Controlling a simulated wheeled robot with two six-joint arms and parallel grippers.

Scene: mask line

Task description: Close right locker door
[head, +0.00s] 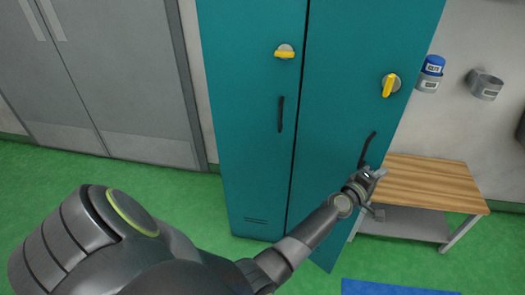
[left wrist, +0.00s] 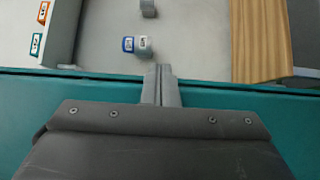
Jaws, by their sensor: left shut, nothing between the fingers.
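The teal locker has a left door (head: 250,150) that looks flush and a right door (head: 340,110) that stands partly open, its lower corner swung out toward me. The right door has a dark handle (head: 367,150) and a yellow knob (head: 390,86). My left gripper (head: 378,174) is shut and empty, just below that handle near the door's outer edge. In the left wrist view the closed fingers (left wrist: 162,85) overlap the teal door edge (left wrist: 230,93); I cannot tell whether they touch it. My right gripper is not in view.
A wooden-topped bench (head: 430,182) stands right of the locker and also shows in the left wrist view (left wrist: 262,40). A blue-lidded container (head: 431,70) and an empty holder (head: 486,85) are on the wall. Grey double doors (head: 110,80) are at left. Green floor lies open at left.

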